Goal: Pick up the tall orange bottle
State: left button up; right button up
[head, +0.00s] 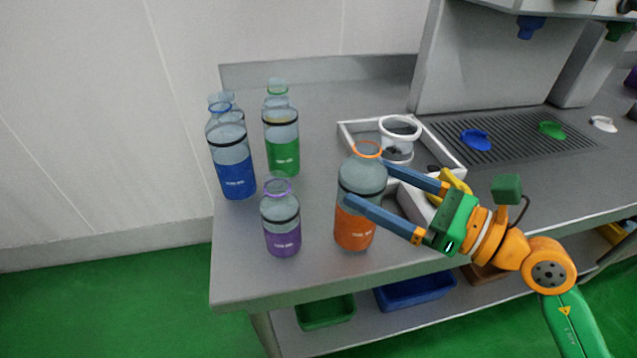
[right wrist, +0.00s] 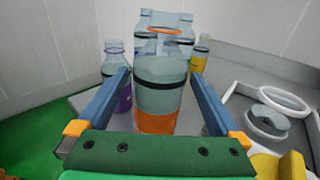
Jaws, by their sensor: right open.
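The tall orange bottle (head: 357,208) stands upright near the front of the counter. It has a clear upper body, a black band, an orange lower part and an orange ring at its mouth. My right gripper (head: 369,185) is open, with its blue fingers reaching to either side of the bottle from the right. In the right wrist view the bottle (right wrist: 158,100) stands between the two open fingers (right wrist: 160,78), with space visible on both sides. Contact cannot be made out. My left gripper is not in view.
A purple bottle (head: 281,225) stands just left of the orange one. A blue bottle (head: 233,160) and a green bottle (head: 281,140) stand farther back. A white tray (head: 352,134) with a white-rimmed jar (head: 399,135) lies behind the gripper. The counter's front left corner is clear.

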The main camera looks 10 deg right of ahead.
aim_at(343, 207)
jog(key=f+b, duration=0.1)
jog(key=f, duration=0.1)
jog(key=s+d+f+b, duration=0.1)
jog(key=f, duration=0.2)
jog(key=f+b, duration=0.1)
jog(key=f, duration=0.2)
jog(key=shift+s+d+f, duration=0.2)
jog(key=shift+s+d, duration=0.05)
jog(key=shift+s, duration=0.1)
jog(key=p+x, duration=0.1)
jog(key=x, duration=0.1)
jog(key=p+x, duration=0.1)
jog(key=x, duration=0.2)
jog(key=r+p+x, duration=0.1)
jog(key=x, duration=0.1)
jog(key=shift+w+a, duration=0.1)
jog(key=shift+w+a+f, duration=0.15)
jog(key=shift+w+a, duration=0.1)
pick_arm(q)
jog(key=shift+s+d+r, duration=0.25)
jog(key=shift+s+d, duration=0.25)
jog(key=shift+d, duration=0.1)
pick_arm(e)
jog(key=c, duration=1.1)
